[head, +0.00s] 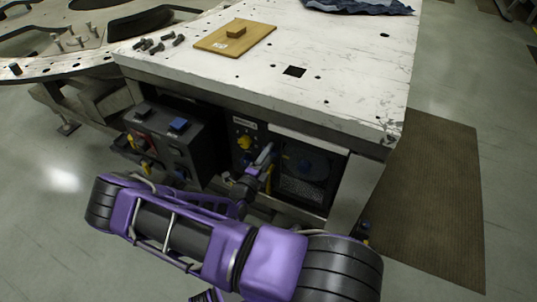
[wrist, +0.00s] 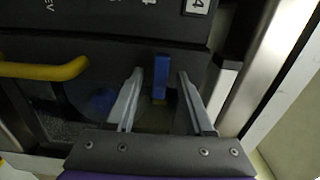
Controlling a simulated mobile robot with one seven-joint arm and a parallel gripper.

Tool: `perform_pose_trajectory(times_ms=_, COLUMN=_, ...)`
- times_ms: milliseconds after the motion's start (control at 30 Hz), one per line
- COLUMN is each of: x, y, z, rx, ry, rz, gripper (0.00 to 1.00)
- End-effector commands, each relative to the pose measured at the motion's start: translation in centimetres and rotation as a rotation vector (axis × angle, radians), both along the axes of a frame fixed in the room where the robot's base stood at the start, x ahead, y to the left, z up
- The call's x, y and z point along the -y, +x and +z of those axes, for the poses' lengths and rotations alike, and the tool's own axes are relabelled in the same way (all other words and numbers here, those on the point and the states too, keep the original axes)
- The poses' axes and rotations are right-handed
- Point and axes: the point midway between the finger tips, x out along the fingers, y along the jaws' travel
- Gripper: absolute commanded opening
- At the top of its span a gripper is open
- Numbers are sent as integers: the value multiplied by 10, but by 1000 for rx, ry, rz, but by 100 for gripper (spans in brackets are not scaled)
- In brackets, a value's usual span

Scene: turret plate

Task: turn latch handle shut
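A blue latch handle (wrist: 161,72) stands upright on a dark panel in the wrist view, with a yellow piece at its lower end. My gripper (wrist: 159,74) is open, its two grey fingers on either side of the blue handle with visible gaps; how deep the handle lies between them I cannot tell. In the head view my gripper (head: 266,155) is at the equipment front under the table, and I cannot make out the handle there.
A yellow bar (wrist: 45,70) is left of the fingers, and a pale metal post (wrist: 275,65) is on the right. The white table top (head: 340,70) overhangs the equipment. A yellow knob (head: 244,142) sits nearby.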

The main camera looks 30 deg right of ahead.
Motion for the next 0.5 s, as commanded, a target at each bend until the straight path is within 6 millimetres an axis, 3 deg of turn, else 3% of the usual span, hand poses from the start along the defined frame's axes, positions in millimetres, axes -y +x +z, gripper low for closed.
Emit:
perform_pose_trajectory(times_ms=267, x=-9, y=-6, z=0, rx=0, ry=1, rz=1, gripper=52)
perform_pose_trajectory(times_ms=500, x=-49, y=-37, z=0, rx=0, ry=2, rz=4, gripper=52)
